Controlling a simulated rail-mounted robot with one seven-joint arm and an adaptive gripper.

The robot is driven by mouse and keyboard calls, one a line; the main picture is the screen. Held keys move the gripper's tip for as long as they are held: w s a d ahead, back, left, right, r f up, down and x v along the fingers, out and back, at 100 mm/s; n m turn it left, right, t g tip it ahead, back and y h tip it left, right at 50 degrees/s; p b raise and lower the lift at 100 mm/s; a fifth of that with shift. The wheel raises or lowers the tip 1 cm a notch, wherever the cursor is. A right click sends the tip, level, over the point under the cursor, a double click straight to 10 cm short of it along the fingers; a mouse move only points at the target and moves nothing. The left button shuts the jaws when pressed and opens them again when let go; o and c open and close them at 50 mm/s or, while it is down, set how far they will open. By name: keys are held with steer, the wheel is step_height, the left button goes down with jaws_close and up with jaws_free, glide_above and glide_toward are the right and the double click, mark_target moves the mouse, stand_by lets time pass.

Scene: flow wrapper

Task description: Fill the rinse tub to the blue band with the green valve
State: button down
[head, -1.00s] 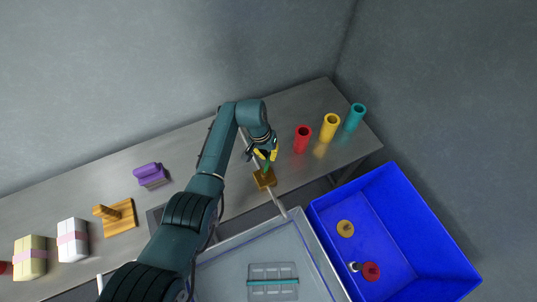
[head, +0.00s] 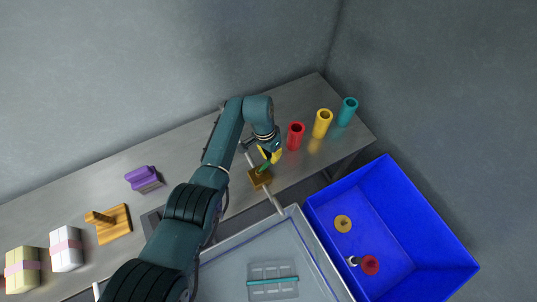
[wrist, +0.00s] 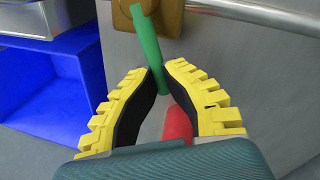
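The green valve (head: 263,168) is a lever on a brass body (head: 258,180) at the bench's front edge, with a pipe running to the rinse tub. In the wrist view the green lever (wrist: 149,40) is tilted and its end lies between my fingertips. My gripper (head: 270,155) has its yellow fingers close on both sides of the lever, seemingly touching it; they also show in the wrist view (wrist: 158,70). The grey rinse tub (head: 298,222) is below, with a thin blue band along its inner wall. I cannot make out the water level.
Red (head: 295,136), yellow (head: 322,123) and teal (head: 347,111) cups stand right of my gripper. A blue crate (head: 420,225) is beside the tub. A purple brush (head: 142,179), a wooden stand (head: 112,224) and wrapped packs (head: 66,249) lie left on the bench.

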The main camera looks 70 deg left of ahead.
steer(key=shift+d+f+m, duration=0.25)
steer(key=shift+f+m, duration=0.05)
steer(key=c, duration=1.1)
jaws_free()
steer(key=shift+r, duration=0.1)
steer(key=shift+o, duration=0.2)
steer(key=shift+r, duration=0.1)
steer(key=shift+a+r, duration=0.15)
steer(key=shift+r, duration=0.25)
step_height(320, 180, up, 11)
steer(key=a, duration=0.2)
steer(key=shift+s, duration=0.4)
